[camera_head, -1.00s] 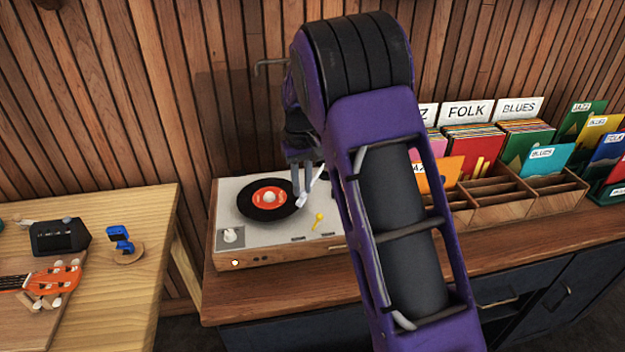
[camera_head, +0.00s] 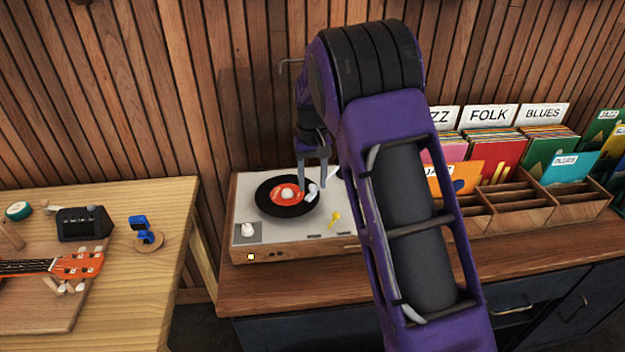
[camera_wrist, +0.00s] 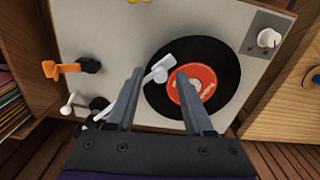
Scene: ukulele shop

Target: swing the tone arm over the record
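The turntable (camera_head: 262,229) stands on the wooden counter, with a black record (camera_head: 267,203) with a red-orange label on it. The record also shows in the wrist view (camera_wrist: 219,56). The white tone arm (camera_wrist: 122,95) reaches from its pivot on the left in the wrist view, and its head (camera_wrist: 160,70) is over the outer part of the record. My gripper (camera_wrist: 160,74) is open, its fingers either side of the tone arm's head. The left finger is close to the arm; I cannot tell if they touch. In the head view my gripper (camera_head: 312,186) points down over the record's right side.
A yellow lever (camera_head: 334,217) and a knob (camera_head: 247,229) are on the turntable. An orange piece (camera_wrist: 64,69) on a black mount stands near the tone arm. Record crates (camera_head: 515,200) stand to the right. A wooden table (camera_head: 165,215) with a ukulele (camera_head: 78,264) is at left.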

